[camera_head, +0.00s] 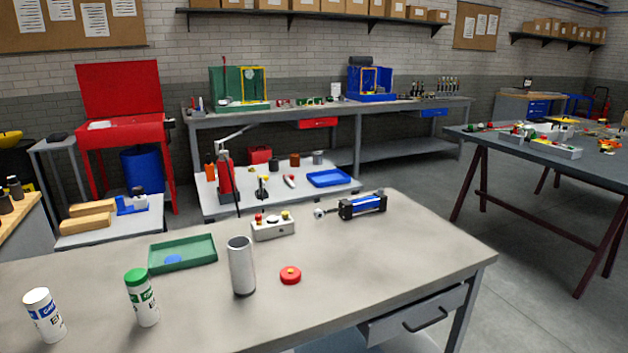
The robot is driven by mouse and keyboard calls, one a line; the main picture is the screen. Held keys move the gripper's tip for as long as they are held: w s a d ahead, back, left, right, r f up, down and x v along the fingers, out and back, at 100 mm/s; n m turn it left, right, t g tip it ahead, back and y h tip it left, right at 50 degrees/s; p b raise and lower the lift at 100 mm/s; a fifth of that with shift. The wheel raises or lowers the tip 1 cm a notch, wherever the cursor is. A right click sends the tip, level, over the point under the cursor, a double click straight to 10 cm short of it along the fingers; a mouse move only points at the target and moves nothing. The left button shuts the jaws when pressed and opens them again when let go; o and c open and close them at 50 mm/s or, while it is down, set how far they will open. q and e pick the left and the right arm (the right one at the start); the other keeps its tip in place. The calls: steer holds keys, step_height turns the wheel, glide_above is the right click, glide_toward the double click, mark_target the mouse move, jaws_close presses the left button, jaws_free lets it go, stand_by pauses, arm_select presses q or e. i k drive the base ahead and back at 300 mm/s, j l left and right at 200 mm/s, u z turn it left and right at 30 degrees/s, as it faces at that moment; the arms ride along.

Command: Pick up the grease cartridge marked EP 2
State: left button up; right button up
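Two cartridges stand upright on the near workbench in the head view. One is white with a white cap and a blue label band (44,316) at the far left. The other is white with a green cap and a green label band (142,299), to its right. Each label has dark lettering starting with what looks like an E, but it is too small to read in full, so I cannot tell which is EP 2. Neither of my grippers is in view.
The workbench (400,255) also holds a grey metal cylinder (241,267), a red round cap (290,275), a green tray (183,254) with a blue disc inside, a control box (272,228) and a blue-black cylinder unit (362,206). Bench space right of the red cap is clear.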

mark_target(39, 304)
steer(key=u, duration=1.55)
